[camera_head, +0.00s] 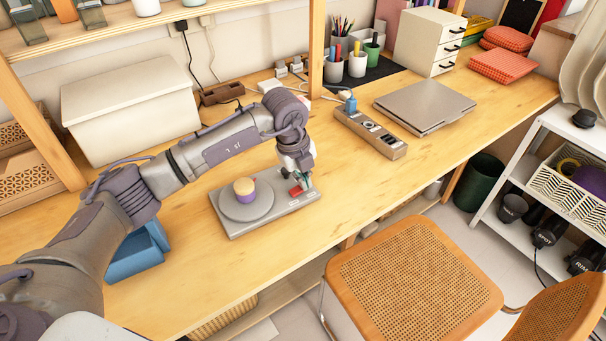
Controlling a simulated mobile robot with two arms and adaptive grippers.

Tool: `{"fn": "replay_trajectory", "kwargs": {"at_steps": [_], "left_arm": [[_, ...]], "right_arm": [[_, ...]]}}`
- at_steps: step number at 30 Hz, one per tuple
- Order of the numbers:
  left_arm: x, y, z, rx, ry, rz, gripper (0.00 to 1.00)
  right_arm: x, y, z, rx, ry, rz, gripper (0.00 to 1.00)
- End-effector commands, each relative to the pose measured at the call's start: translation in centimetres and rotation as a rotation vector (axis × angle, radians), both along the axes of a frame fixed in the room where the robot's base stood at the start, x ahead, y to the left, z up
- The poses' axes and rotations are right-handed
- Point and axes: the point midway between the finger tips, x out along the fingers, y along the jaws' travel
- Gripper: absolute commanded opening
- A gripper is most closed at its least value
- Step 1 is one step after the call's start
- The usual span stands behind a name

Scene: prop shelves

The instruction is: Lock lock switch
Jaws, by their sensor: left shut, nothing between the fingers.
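A grey flat device (240,229) lies on the wooden desk, with a round platter (244,211) at its left end. A small round object (244,188), yellowish on top and purple below, rests on the platter. A small red part (296,191), possibly the lock switch, shows at the right end of the device. My left arm reaches in from the left. Its gripper (304,184) points down over the right end of the device, close to the red part; I cannot tell if they touch. The gripper is shut and empty. My right gripper is not in view.
A power strip (371,133) and a closed silver laptop (424,103) lie to the right. A white box (130,110) stands behind my arm, and a blue tray (137,252) lies beside it. A shelf post (316,50) rises behind the gripper. The front desk middle is clear.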

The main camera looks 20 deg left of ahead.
Motion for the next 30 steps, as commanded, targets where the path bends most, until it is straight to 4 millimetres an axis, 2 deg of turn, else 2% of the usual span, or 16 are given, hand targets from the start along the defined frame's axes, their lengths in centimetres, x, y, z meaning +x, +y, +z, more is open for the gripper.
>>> {"fn": "replay_trajectory", "kwargs": {"at_steps": [5, 9, 11, 30], "left_arm": [[0.0, 0.0, 0.0, 0.0, 0.0, 0.0, 0.0], [0.1, -0.1, -1.3, 0.001, 0.001, 0.001, 0.0], [0.1, -0.1, -0.8, 0.0, 0.0, 0.001, 0.0], [-1.1, 1.0, -0.2, 0.0, 0.002, 0.001, 0.0]], "right_arm": [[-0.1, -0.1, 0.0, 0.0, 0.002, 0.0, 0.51], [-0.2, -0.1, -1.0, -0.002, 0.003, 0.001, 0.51], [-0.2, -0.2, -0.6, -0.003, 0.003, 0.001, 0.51], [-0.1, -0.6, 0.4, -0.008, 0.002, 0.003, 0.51]]}}
